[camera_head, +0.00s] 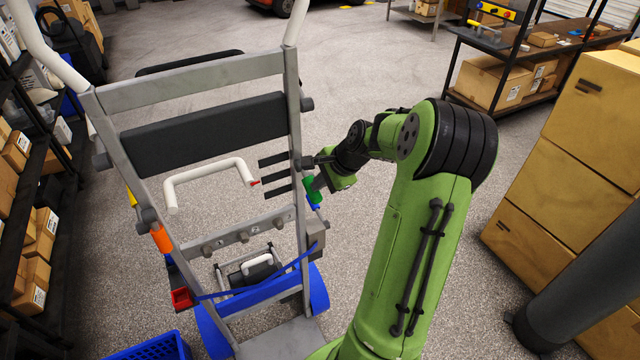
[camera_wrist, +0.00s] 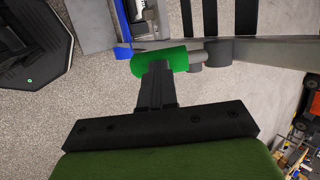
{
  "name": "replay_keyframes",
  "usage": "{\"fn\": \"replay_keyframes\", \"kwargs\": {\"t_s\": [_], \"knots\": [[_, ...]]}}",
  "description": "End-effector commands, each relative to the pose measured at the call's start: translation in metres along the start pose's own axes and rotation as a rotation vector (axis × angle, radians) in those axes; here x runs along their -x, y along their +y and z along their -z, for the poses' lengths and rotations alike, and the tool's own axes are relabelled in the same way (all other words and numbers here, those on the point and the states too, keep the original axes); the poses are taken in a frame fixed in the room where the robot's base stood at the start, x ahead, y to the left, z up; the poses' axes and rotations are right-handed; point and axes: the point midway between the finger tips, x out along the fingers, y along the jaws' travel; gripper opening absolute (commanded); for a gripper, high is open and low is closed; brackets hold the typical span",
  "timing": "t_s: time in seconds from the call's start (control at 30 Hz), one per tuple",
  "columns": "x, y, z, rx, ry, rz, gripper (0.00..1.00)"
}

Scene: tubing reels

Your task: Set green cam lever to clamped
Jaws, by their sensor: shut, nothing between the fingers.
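The green cam lever (camera_head: 313,190) is on the right upright of a grey hand-truck-like frame (camera_head: 292,120) in the head view. Its grip points down and slightly right, with a blue part just below it. In the wrist view the green lever grip (camera_wrist: 176,59) lies across the fingertips, on a grey rod that runs to the right. My gripper (camera_wrist: 156,70) is shut, with nothing between its fingers, and its tips are at the lever's near side. I cannot tell whether they touch it. In the head view my gripper (camera_head: 318,172) is beside the lever, to its upper right.
An orange lever grip (camera_head: 161,238) is on the frame's left upright. A white U-shaped handle (camera_head: 210,178) and black bars stand between the uprights. A blue strap (camera_head: 262,274) crosses the lower frame. Open floor lies behind.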

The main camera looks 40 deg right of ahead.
Motion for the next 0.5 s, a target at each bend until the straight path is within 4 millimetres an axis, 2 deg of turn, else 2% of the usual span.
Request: {"fn": "replay_keyframes", "kwargs": {"t_s": [0.27, 0.5], "knots": [[-0.009, 0.007, 0.003, 0.015, 0.001, 0.069, 0.00], [-0.027, 0.016, 0.008, 0.058, 0.001, 0.236, 0.00]]}}
